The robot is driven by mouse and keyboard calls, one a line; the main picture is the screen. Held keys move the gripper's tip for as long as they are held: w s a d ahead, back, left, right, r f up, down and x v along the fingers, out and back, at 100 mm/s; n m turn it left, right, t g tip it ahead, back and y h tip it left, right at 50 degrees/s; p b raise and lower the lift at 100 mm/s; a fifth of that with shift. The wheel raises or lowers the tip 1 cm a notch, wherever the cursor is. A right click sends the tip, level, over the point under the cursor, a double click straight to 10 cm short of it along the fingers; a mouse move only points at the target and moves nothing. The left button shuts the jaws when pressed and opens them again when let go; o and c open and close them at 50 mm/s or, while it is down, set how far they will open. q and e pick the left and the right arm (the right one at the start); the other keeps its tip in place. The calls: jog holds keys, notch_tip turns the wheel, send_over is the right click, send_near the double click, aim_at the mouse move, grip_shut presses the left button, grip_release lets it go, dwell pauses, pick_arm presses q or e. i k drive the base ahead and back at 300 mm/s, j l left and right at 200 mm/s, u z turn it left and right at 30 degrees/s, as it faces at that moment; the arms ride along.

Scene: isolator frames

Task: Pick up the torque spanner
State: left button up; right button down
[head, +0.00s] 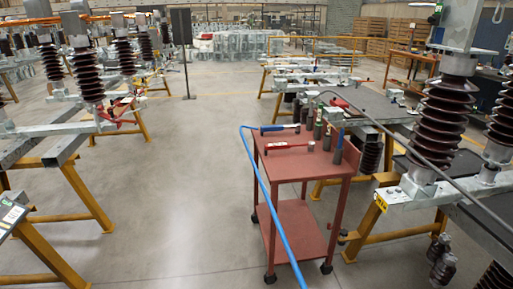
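Two long spanner-like tools lie on the top of a red wheeled cart (303,170). The nearer tool (288,146) has a red handle at its left end and a grey shaft pointing right. The farther tool (279,128) has a blue handle at its left end. I cannot tell from their look which is the torque spanner. Neither tool is held. Neither of my grippers shows in the head view.
Several upright dark cylindrical tools (338,152) stand along the cart's right side. A blue hose (268,195) runs past the cart's left side. Isolator frames with brown insulators (447,115) stand on yellow trestles at right and left. The floor (175,170) left of the cart is clear.

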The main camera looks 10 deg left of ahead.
aim_at(311, 144)
jog(key=z, duration=1.9)
jog(key=u, duration=1.85)
jog(key=i+j+z, duration=0.25)
jog(key=z, duration=0.2)
jog(key=i+j+z, duration=0.25)
jog(key=z, duration=0.15)
jog(key=j, duration=0.1)
